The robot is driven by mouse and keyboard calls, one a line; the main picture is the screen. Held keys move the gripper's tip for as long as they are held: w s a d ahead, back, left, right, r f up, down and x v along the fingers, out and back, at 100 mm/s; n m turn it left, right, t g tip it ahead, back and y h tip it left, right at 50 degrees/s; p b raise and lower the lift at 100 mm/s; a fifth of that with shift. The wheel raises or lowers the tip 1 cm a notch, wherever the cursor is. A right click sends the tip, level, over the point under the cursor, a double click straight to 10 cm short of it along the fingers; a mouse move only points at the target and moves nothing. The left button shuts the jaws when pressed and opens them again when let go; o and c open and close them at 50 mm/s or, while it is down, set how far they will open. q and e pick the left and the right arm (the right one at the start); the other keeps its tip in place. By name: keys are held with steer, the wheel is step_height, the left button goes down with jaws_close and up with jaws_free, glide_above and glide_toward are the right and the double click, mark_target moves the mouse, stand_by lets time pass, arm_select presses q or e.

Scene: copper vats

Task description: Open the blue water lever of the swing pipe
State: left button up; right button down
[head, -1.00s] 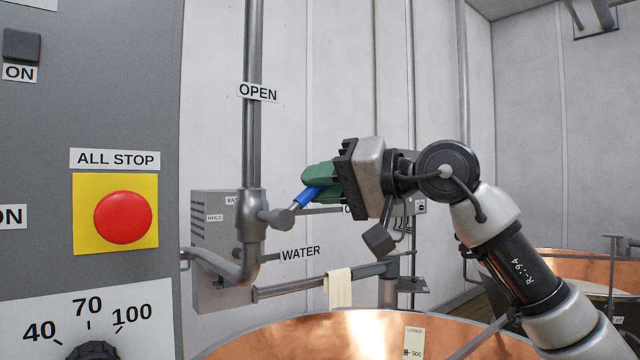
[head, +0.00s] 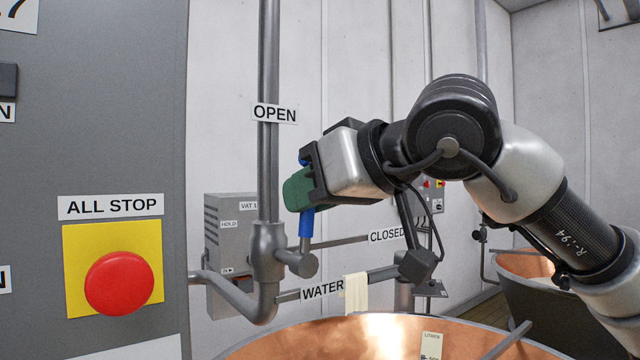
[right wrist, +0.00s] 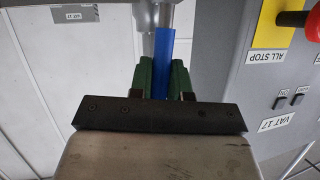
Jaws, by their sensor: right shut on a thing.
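The blue water lever (head: 306,223) stands close to upright on its grey valve stub (head: 298,262), beside the vertical swing pipe (head: 268,180). The OPEN label (head: 275,113) is above it on the pipe, and the CLOSED label (head: 387,235) is to its right. My right gripper (head: 299,190) has its green fingers shut around the blue handle, hiding its middle; a bit of blue shows above and below. In the right wrist view the blue lever (right wrist: 164,52) runs between the two green fingers (right wrist: 162,82). My left gripper is not in view.
A grey panel with a red ALL STOP button (head: 119,283) stands close on the left. A copper vat (head: 380,333) is below. A WATER label (head: 322,289) and a cream cloth (head: 356,292) hang by the horizontal pipe. A grey box (head: 230,238) is behind.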

steer(key=shift+s+a+n+h, duration=0.25)
steer(key=shift+a+n+h, duration=0.05)
steer(key=shift+n, duration=0.1)
stand_by(0.3)
steer(key=c, duration=1.1)
jaws_free()
steer(key=shift+s+d+r, duration=0.1)
steer(key=shift+s+d, duration=0.1)
steer(key=b+v, duration=0.3)
steer(key=v, duration=0.7)
steer(key=shift+s, duration=0.1)
